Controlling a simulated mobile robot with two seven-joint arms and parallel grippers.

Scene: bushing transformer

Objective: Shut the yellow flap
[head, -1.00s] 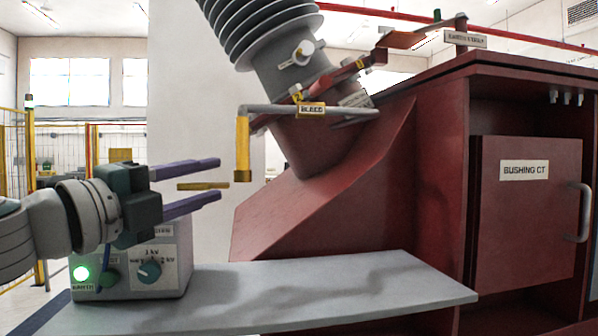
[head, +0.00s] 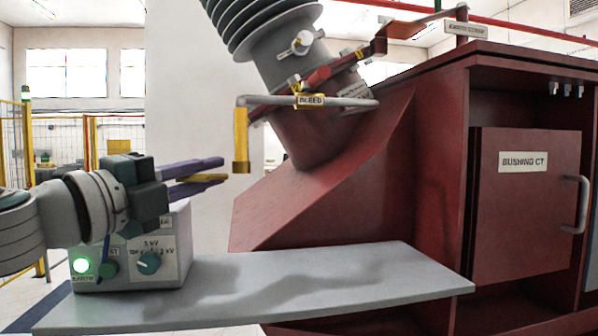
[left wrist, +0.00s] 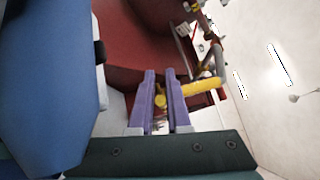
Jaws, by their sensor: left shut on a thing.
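The yellow flap (head: 206,178) is a narrow flat yellow piece, lying about level just left of the yellow lower end (head: 241,140) of the grey BLEED pipe (head: 340,102). My left gripper (head: 220,169) has its purple fingers shut on it, coming in from the left. In the left wrist view the flap (left wrist: 160,101) shows between the two purple fingers (left wrist: 160,73), with the yellow pipe end (left wrist: 204,87) just right of them. The fingers hide part of the flap, and I cannot tell how it joins the pipe. My right gripper is not in view.
A grey shelf (head: 330,275) runs below. A control box (head: 180,245) with a lit green lamp stands under my left gripper. The red tank (head: 345,200) with its ribbed bushing (head: 262,40) rises to the right, with a BUSHING CT door (head: 525,205).

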